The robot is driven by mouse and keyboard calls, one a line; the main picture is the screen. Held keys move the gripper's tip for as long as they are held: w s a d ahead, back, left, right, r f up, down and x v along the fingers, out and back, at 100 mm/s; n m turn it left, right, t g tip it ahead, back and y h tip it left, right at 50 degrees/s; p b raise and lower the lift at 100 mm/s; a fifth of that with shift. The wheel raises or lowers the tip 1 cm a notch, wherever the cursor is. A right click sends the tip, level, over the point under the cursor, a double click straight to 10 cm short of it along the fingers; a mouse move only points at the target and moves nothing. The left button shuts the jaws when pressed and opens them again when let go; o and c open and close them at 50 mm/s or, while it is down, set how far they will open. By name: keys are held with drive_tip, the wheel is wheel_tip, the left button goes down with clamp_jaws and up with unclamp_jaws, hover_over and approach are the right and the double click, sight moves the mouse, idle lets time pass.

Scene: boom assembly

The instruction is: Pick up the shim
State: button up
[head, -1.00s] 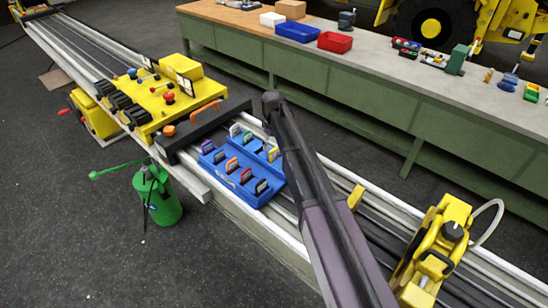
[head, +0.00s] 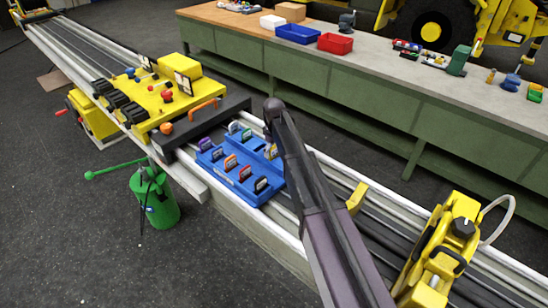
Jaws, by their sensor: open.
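Several thin shims with coloured tops stand upright in slots of a blue rack (head: 226,178) on the rails. I see a purple one (head: 205,143), an orange one (head: 230,162), a red one (head: 245,172), a dark one (head: 261,184) and a green one (head: 247,134). A yellow one (head: 270,152) is partly covered by my arm. I cannot tell which shim is meant. My dark arm rises from the bottom right and ends over the rack's right side. My gripper is hidden behind it.
A black block with an orange handle (head: 203,109) and a yellow control unit (head: 160,100) stand left of the rack. A yellow clamp-like machine (head: 441,250) stands to the right. A green workbench (head: 340,88) with red and blue bins runs behind. A green canister (head: 156,205) stands in front.

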sight(274, 146)
idle(0.6)
drive_tip(key=c, duration=0.9)
drive_tip(key=shift+r, duration=0.15)
wheel_tip(274, 146, up, 4)
drive_tip(key=p, duration=0.4)
drive_tip(key=shift+f, duration=0.2)
drive_tip(key=s+d, duration=0.1)
drive_tip(key=s, duration=0.4)
drive_tip(key=s+d, duration=0.2)
drive_tip(key=s, duration=0.3)
drive_tip(key=s+d+r+p, duration=0.1)
drive_tip(key=s, duration=0.4)
drive_tip(key=shift+s+d, duration=0.25)
drive_tip(key=shift+a, duration=0.1)
